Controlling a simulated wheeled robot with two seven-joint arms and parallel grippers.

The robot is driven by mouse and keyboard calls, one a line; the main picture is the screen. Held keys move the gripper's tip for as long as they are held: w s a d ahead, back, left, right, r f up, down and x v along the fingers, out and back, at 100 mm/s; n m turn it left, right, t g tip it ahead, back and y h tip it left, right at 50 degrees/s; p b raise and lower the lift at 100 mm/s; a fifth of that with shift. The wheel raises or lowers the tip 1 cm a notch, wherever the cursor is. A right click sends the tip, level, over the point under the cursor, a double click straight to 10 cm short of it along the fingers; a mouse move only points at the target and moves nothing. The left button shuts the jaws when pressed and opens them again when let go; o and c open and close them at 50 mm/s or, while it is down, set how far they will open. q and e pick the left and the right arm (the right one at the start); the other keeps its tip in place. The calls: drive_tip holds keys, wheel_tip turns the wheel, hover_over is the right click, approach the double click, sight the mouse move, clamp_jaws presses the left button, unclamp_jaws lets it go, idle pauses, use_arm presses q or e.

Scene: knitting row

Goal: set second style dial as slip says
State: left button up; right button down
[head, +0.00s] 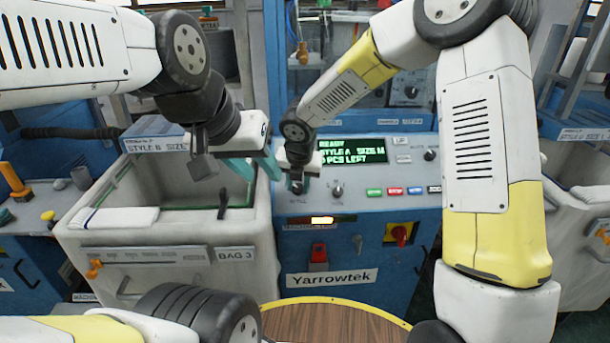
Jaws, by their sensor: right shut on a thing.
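The blue knitting machine's control panel (375,180) has a green-lit display (352,152) reading "READY", "STYLE A", "SIZE M" and a line ending "PCS LEFT", its left edge covered by my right arm. My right gripper (297,184) is shut on the dark dial at the panel's left end, mostly hidden by the fingers. Another dial (337,190) sits just right of it. My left gripper (255,167) is open and empty, over the bin's right edge, beside my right gripper.
The grey bin (165,232) marked "BAG 3" stands left of the machine, white cloth on its front rim. A red switch (401,234) on yellow and a red part (319,252) are below the panel. A round wooden table top (335,325) is in front. Another bin (580,240) stands right.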

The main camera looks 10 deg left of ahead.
drive_tip(key=m+y, duration=0.1)
drive_tip(key=m, duration=0.4)
drive_tip(key=shift+d+m+y, duration=0.2)
drive_tip(key=shift+m+y, duration=0.2)
drive_tip(key=m, duration=0.2)
drive_tip(key=m+t+y, duration=0.1)
drive_tip(key=m, duration=0.2)
drive_tip(key=shift+s+f, duration=0.15)
drive_tip(key=shift+s, duration=0.05)
drive_tip(key=m+t+y, duration=0.1)
drive_tip(key=m, duration=0.4)
drive_tip(key=shift+s+d+f, duration=0.1)
drive_tip(key=m+t, duration=0.1)
drive_tip(key=m, duration=0.4)
drive_tip(key=shift+t, duration=0.4)
drive_tip(key=shift+m, duration=0.5)
drive_tip(key=c, duration=1.1)
unclamp_jaws()
